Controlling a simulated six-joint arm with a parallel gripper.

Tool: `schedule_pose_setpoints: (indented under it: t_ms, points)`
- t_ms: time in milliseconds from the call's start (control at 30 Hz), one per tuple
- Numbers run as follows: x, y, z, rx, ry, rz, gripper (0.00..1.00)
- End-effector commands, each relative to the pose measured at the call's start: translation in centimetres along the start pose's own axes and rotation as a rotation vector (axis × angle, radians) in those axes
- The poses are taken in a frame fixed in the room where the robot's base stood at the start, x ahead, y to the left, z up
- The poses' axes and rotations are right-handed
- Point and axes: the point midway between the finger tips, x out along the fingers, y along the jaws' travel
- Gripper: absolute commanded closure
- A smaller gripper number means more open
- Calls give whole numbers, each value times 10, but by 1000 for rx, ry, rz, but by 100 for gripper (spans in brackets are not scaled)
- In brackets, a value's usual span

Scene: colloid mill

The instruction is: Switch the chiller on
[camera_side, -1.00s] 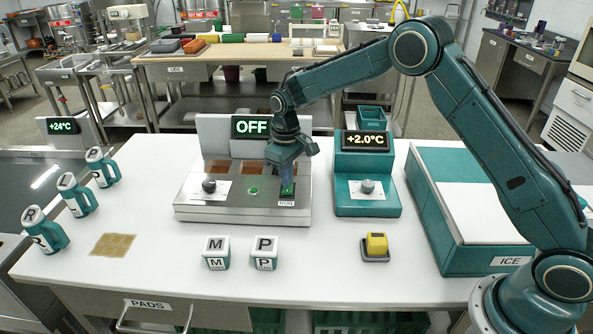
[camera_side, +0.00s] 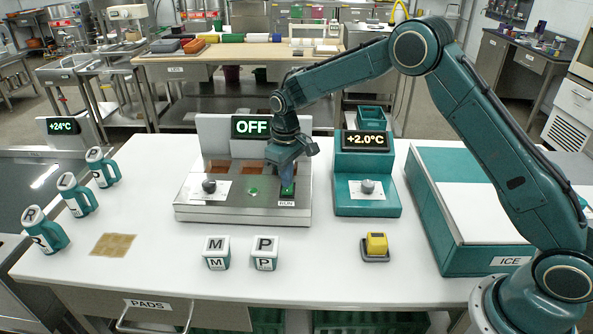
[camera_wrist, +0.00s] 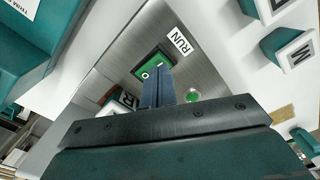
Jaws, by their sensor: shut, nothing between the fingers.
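A low steel unit (camera_side: 240,213) on the white table has a display (camera_side: 251,127) reading OFF. Near its right end is a green rocker switch (camera_side: 288,189) with a RUN label (camera_side: 287,203); the switch also shows in the wrist view (camera_wrist: 151,66) with its O and I marks. My gripper (camera_side: 287,178) points down at this switch, shut and empty. In the wrist view its fingertips (camera_wrist: 157,72) overlap the switch's edge; I cannot tell whether they touch it. A teal unit (camera_side: 367,186) to the right has a display (camera_side: 365,141) reading +2.0°C. Neither unit is labelled as a chiller.
The steel unit also carries a black knob (camera_side: 209,185) and a green button (camera_side: 253,191). A teal ICE box (camera_side: 440,210) stands at the right. M (camera_side: 216,253) and P (camera_side: 264,253) blocks and a yellow block (camera_side: 376,243) are in front.

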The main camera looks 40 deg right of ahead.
Motion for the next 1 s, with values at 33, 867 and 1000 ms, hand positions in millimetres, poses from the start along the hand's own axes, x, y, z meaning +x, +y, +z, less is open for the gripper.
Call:
schedule_pose_setpoints:
  t_ms: [33,867,1000]
  points:
    - [0,0,0,0,0,0,100]
    - [8,0,0,0,-1,0,100]
    - [10,0,0,0,-1,0,100]
